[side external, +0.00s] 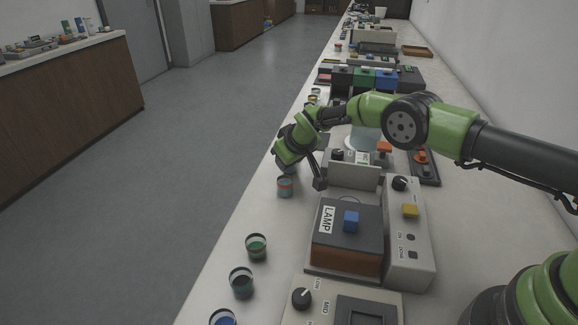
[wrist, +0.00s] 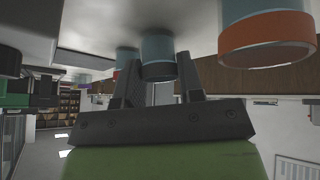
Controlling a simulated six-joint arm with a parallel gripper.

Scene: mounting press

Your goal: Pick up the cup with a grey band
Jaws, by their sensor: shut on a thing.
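The cup with a grey band (wrist: 158,70) is pale blue with a dark grey band at its rim, seen upside down in the wrist view. My gripper (wrist: 160,88) has one finger on each side of this cup and is shut on it. In the side view my gripper (side external: 292,152) is low over the bench's left edge, with its fingertips and the held cup mostly hidden. I cannot tell whether the cup is clear of the bench.
A cup with an orange band (side external: 285,187) stands close in front of my gripper; it also shows large in the wrist view (wrist: 266,38). Green-topped (side external: 256,246) and dark (side external: 241,282) cups stand nearer. The LAMP box (side external: 347,240) is to the right. Open floor lies left.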

